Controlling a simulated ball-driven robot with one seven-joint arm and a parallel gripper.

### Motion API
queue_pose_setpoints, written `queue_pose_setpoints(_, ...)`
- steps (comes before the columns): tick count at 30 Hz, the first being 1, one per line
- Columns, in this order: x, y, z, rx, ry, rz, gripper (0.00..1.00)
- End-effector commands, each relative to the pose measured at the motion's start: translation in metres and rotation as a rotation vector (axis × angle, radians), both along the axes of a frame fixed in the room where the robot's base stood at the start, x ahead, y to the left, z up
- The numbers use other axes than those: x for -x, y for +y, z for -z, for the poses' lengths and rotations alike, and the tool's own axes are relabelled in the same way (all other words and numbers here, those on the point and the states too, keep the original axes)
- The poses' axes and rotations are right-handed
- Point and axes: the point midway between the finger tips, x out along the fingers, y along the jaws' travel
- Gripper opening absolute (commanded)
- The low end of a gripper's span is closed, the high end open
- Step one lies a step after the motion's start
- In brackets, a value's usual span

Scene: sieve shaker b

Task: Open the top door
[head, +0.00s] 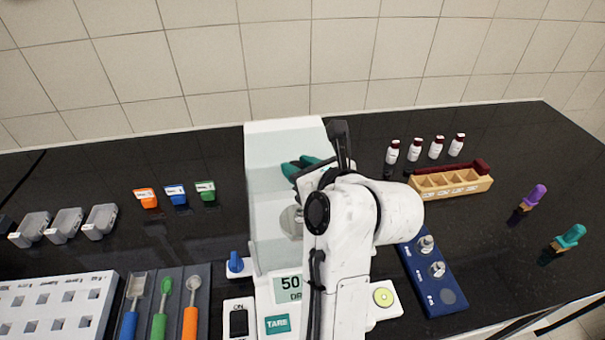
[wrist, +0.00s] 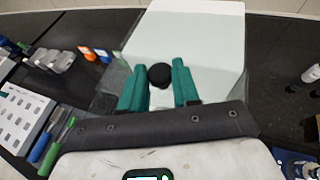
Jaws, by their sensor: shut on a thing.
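The balance (head: 285,126) stands on the dark bench with a clear glass shield in front of its white back. The top door (head: 268,160) is a pale, see-through pane, and its edges are hard to make out. A round black knob (wrist: 160,76) shows in the wrist view between the teal fingers of my gripper (wrist: 159,68). The fingers are shut on the knob from both sides. In the head view my gripper (head: 305,166) is above the glass shield, and my arm hides the knob and the balance's right side.
Right of the balance are a blue weight block (head: 432,275), a wooden rack (head: 450,183) and several small bottles (head: 415,150). To the left are coloured labelled holders (head: 176,194), clear trays (head: 65,224) and handled tools (head: 160,310). A tiled wall stands behind.

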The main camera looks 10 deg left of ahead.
Motion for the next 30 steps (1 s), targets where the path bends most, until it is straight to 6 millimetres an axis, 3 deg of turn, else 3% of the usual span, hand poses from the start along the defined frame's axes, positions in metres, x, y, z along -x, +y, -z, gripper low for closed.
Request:
queue_pose_setpoints(3,-0.024,0.006,-0.002,-0.003,0.002,0.002,0.0)
queue_pose_setpoints(9,-0.049,0.013,-0.001,-0.001,0.002,0.001,0.0)
queue_pose_setpoints(20,-0.053,0.015,0.0,0.001,-0.001,0.0,0.0)
queue_pose_setpoints(21,-0.053,0.015,-0.001,0.001,-0.001,0.0,0.32)
queue_pose_setpoints(28,-0.053,0.015,0.0,0.001,-0.001,0.0,0.54)
queue_pose_setpoints(30,-0.053,0.015,0.0,0.0,0.0,0.0,0.54)
